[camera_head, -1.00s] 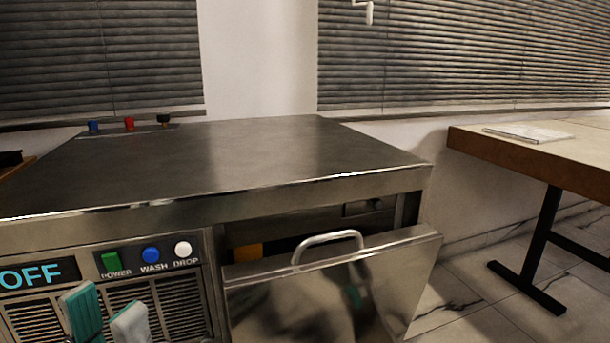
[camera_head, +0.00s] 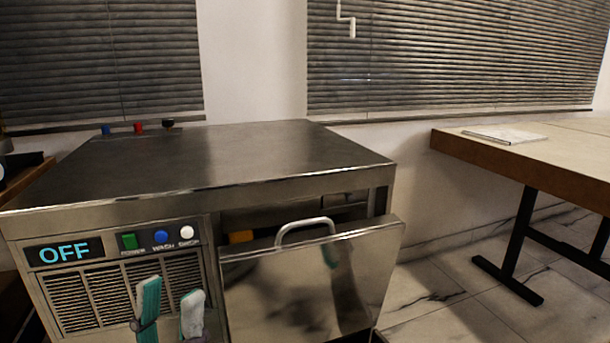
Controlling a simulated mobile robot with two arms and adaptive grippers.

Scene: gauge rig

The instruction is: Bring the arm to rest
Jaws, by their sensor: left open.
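My left gripper (camera_head: 170,309) is at the bottom left of the head view, in front of the vent grille of a steel machine (camera_head: 230,162). Its two teal and grey fingers stand apart with nothing between them. The arm behind the fingers is out of the frame. My right gripper is not in the picture. The machine's display (camera_head: 65,252) reads OFF. A green button (camera_head: 129,241), a blue button (camera_head: 161,237) and a white button (camera_head: 187,233) sit beside it. The machine's door (camera_head: 305,285) with its bar handle (camera_head: 304,230) is tilted partly open.
An orange thing (camera_head: 241,237) shows inside the door gap. Small blue, red and black fittings stand on the machine's back edge. A wooden table (camera_head: 570,145) with a paper stack (camera_head: 505,135) stands at the right. Open tiled floor lies between table and machine.

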